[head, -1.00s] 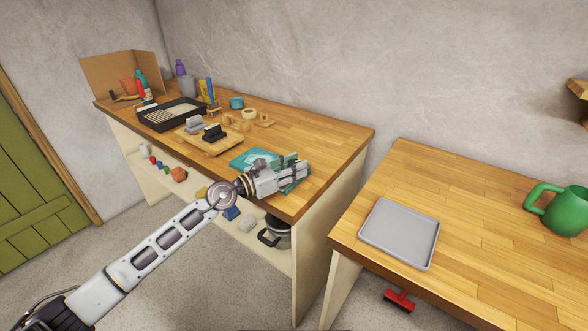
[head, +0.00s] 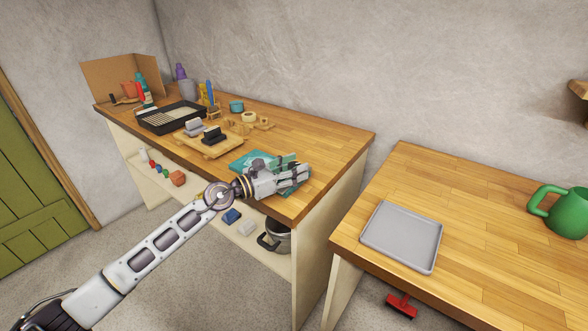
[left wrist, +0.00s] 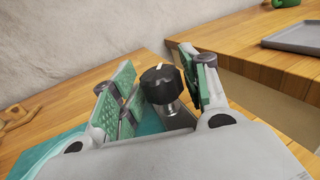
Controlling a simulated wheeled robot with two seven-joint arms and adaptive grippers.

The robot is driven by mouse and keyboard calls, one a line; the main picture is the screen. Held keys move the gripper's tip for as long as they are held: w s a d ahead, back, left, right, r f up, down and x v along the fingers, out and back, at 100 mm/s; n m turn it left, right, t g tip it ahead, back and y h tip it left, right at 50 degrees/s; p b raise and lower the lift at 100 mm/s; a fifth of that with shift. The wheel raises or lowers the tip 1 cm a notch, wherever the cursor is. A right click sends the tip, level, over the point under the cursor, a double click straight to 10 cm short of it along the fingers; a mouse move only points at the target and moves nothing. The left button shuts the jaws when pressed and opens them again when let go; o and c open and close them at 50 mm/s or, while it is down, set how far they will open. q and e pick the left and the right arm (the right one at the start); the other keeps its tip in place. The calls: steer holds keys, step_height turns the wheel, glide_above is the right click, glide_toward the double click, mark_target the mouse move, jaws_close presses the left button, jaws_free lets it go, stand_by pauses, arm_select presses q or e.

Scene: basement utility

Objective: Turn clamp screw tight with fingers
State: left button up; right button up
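The clamp screw shows in the left wrist view as a black ribbed knob (left wrist: 160,84) with a white mark on top, on a short metal shaft. My left gripper (left wrist: 158,92) is open, with its green-padded fingers on either side of the knob. Small gaps seem to show beside the knob, so I see no firm grip. In the head view my left gripper (head: 298,175) is over the front right part of the wooden bench and hides the knob and most of the clamp. A teal flat piece (head: 246,159) lies under and beside it. My right gripper is not in view.
The workbench (head: 325,139) also holds a wooden board (head: 222,149) with grey and black blocks, a black tray (head: 160,125), tape rolls and bottles. A second table (head: 480,195) at right holds a grey tray (head: 401,237) and green watering can (head: 566,212). The bench's right end is clear.

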arm_select(q)
steer(key=shift+o, duration=0.5)
steer(key=shift+s+f, duration=0.1)
steer(key=shift+a, duration=0.1)
steer(key=shift+s+a, duration=0.25)
steer(key=shift+a, duration=0.1)
steer(key=shift+v, duration=5.45)
